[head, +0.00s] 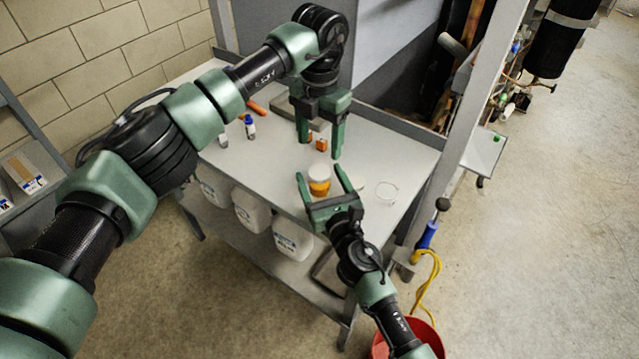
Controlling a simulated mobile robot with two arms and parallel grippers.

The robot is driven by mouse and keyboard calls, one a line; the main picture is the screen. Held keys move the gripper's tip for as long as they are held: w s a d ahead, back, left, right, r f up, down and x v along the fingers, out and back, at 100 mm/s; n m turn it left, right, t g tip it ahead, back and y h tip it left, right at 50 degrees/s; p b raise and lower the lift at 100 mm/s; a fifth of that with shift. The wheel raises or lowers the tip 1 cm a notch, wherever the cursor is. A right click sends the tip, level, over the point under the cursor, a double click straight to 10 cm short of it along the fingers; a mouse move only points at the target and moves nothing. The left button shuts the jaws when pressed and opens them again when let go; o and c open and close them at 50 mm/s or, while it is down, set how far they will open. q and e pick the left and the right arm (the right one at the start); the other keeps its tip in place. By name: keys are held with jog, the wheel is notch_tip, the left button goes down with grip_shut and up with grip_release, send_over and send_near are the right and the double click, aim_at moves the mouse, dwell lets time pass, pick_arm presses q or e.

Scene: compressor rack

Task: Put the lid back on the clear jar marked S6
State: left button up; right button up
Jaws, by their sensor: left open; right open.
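A small jar (319,187) with orange contents and a pale upper part stands on the grey table near its front edge. Its marking is too small to read, and I cannot tell whether the pale part is a lid. A clear round thing (386,192) lies to its right; I cannot tell whether it is a lid or a dish. My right gripper (319,173) is open, its fingers reaching toward the jar from the front, one on each side. My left gripper (320,149) is open above the table behind the jar, fingers pointing down.
Small orange boxes (321,145) stand behind the jar near my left fingers. Small bottles (250,127) and an orange tool (257,107) are at the left. A metal post (463,130) borders the table's right side.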

aim_at(320, 172)
jog(key=shift+w+a, duration=0.1)
jog(key=shift+w, duration=0.15)
grip_shut()
pick_arm(q)
jog(key=shift+m, duration=2.3)
jog(key=shift+f, duration=4)
jog(key=shift+c, duration=0.4)
